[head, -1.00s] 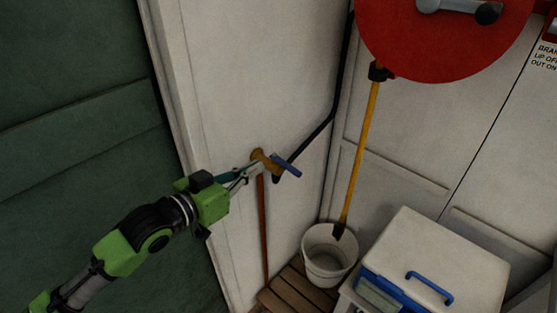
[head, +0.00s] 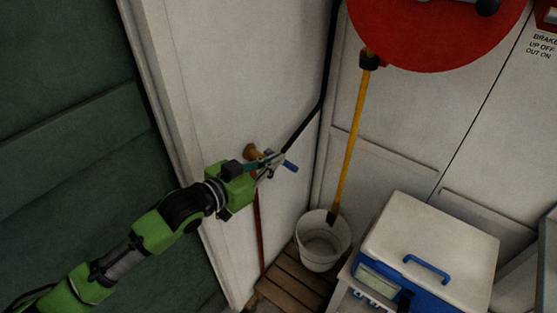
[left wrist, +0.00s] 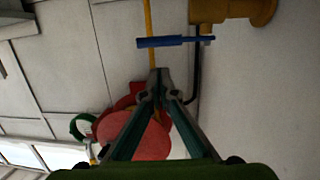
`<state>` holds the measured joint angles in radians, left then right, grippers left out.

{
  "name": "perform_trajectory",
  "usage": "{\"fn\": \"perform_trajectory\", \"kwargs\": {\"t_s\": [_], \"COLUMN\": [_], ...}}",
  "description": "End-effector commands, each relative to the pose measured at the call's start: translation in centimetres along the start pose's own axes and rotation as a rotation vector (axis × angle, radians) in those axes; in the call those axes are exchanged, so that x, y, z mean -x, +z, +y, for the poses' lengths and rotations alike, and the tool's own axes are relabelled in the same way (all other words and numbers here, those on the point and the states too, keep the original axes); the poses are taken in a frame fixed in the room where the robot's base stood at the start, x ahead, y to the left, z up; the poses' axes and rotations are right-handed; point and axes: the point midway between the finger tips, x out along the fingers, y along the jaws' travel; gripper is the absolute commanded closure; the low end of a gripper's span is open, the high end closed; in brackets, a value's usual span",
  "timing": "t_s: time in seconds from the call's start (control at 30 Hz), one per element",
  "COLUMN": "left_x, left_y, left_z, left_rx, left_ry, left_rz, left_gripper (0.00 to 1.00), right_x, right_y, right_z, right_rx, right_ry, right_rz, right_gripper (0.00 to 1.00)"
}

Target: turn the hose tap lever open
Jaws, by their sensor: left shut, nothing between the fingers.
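The hose tap is a brass fitting (head: 250,151) on the white wall, with a blue lever (head: 291,167) pointing down to the right. In the left wrist view the brass body (left wrist: 235,10) is at the top right and the blue lever (left wrist: 172,42) lies level across the upper middle. My left gripper (head: 277,162) is in front of the tap and covers part of it and of the lever. Its fingertips (left wrist: 155,76) are shut and empty, and show just below the lever with a small gap in that picture. My right gripper is not in view.
A black hose (head: 326,70) runs down the wall behind the tap. A white bucket (head: 322,250) with a yellow-handled tool (head: 351,140) stands on a wooden pallet (head: 283,290). A red reel disc (head: 435,35) hangs above. A white-lidded box (head: 435,235) with a blue handle stands at right.

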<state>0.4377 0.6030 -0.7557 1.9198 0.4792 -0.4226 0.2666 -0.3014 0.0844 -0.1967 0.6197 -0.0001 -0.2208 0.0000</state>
Motion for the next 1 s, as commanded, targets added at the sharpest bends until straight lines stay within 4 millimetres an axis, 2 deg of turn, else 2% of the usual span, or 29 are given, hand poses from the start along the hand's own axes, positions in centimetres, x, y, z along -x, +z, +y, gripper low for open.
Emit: {"fn": "perform_trajectory", "kwargs": {"t_s": [0.1, 0.3, 0.67, 0.87, 1.0], "left_x": [-1.1, -1.9, -2.0, -3.5, -3.5], "left_y": [1.4, 2.3, 2.5, 2.9, 3.2], "left_z": [0.0, 0.0, 0.0, 0.3, 0.3], "left_rx": [0.003, 0.001, 0.001, 0.002, 0.002], "left_ry": [-0.001, -0.001, -0.001, 0.0, -0.001], "left_rz": [-0.007, -0.005, -0.004, -0.003, -0.01], "left_gripper": [1.0, 1.0, 1.0, 1.0, 1.0], "right_x": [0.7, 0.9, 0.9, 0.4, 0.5], "right_y": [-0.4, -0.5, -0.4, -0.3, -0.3], "right_z": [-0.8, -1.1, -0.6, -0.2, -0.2], "right_rx": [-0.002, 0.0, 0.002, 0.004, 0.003], "right_ry": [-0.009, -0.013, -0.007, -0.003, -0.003], "right_rz": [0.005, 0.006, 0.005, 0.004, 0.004], "right_gripper": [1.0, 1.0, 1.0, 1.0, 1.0]}}
